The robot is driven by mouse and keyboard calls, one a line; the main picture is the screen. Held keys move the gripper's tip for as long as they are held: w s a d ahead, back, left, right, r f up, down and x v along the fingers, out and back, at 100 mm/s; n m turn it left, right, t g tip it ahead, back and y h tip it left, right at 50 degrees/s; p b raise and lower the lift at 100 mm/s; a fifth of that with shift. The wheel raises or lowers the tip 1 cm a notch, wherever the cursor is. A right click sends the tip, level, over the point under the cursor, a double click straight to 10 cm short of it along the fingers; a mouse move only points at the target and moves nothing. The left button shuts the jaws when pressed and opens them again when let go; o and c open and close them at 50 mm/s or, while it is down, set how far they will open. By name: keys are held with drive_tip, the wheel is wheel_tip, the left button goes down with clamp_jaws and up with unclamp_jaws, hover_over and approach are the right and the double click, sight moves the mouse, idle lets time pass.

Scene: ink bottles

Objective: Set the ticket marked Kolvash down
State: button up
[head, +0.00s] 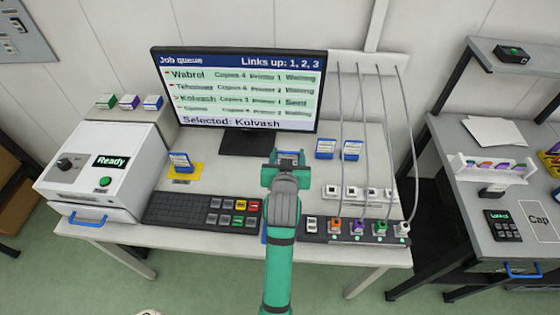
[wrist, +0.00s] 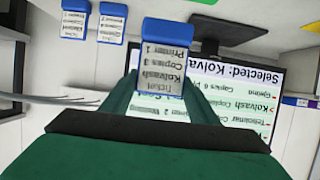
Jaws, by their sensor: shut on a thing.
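My gripper (head: 287,160) is above the table in front of the monitor, shut on a ticket. In the wrist view, the picture is upside down and the ticket (wrist: 163,62) stands between the fingers (wrist: 160,90). It reads "Ticket Kolvash, Copies 3, Printer 1" on a pale face with a blue edge. In the head view my gripper mostly hides it. The monitor (head: 240,88) shows "Selected: Kolvash", and the Kolvash row reads "Sent".
Two blue-edged tickets (head: 325,149) (head: 351,150) stand right of my gripper. A keyboard (head: 190,212), a white "Ready" machine (head: 105,165) and cabled plugs (head: 358,228) surround the work area.

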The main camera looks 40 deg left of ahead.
sight(278, 162)
drive_tip(key=shift+w+a+f, duration=0.35)
drive_tip(key=shift+a+f, duration=0.55)
drive_tip(key=shift+f, duration=0.65)
drive_tip(key=shift+w+a+f, duration=0.4)
drive_tip(key=shift+a+f, duration=0.5)
drive_tip(key=shift+f, duration=0.7)
drive_tip(key=shift+w+a+f, duration=0.35)
drive_tip(key=shift+a+f, duration=0.55)
drive_tip(key=shift+f, duration=0.65)
drive_tip(key=shift+f, duration=0.2)
drive_tip(key=o, duration=1.4)
